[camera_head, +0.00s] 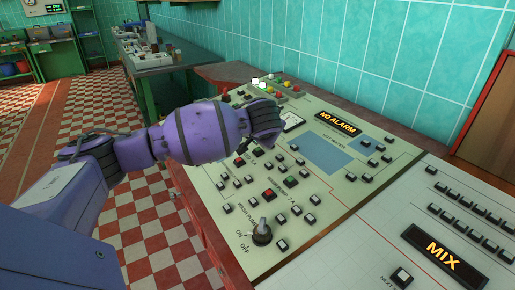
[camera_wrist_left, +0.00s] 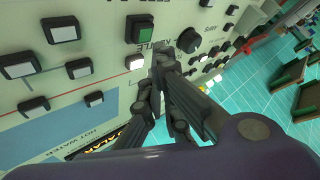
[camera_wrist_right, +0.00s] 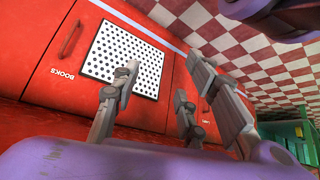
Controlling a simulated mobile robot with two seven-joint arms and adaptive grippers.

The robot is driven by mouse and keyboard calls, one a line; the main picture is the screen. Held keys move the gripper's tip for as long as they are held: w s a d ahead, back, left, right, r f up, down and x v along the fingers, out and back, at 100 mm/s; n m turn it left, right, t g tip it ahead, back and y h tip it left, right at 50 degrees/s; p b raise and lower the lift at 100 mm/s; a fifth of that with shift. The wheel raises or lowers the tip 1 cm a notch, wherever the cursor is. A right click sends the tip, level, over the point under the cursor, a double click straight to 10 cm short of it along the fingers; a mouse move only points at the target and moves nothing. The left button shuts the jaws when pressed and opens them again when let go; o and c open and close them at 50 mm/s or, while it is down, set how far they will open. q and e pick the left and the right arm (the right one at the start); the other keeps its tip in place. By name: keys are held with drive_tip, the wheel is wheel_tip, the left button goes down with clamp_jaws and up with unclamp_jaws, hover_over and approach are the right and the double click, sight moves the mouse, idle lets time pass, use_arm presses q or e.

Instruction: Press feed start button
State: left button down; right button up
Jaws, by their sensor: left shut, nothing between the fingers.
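The cream control panel (camera_head: 215,177) carries many square buttons. I cannot read which one is feed start. In the left wrist view a green button (camera_wrist_left: 139,28) and a lit white button (camera_wrist_left: 135,62) sit close to my left gripper (camera_wrist_left: 158,62). Its fingers are shut and empty, with the tips near the panel face beside the lit button; contact cannot be told. In the head view my purple left arm reaches over the panel and hides part of it. My right gripper (camera_wrist_right: 160,80) shows open and empty in the right wrist view, before a red cabinet front (camera_wrist_right: 45,60).
A black knob (camera_wrist_left: 189,40) stands just right of the left fingertips. An ON/OFF rotary switch (camera_head: 262,233) is at the panel's near edge. A NO ALARM display (camera_head: 337,122) and a MIX display (camera_head: 443,256) are lit. Checkered floor (camera_head: 150,225) lies to the left.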

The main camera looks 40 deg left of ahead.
sight(260, 151)
use_arm(q)
drive_tip(key=shift+s+r+p, duration=0.2)
drive_tip(key=shift+r+p, duration=0.8)
drive_tip(key=r+p, duration=0.2)
drive_tip(key=s+r+p, duration=0.1)
drive_tip(key=r, duration=0.1)
drive_tip(key=shift+a+p, duration=0.25)
drive_tip(key=shift+p, duration=0.15)
drive_tip(key=shift+w, duration=0.1)
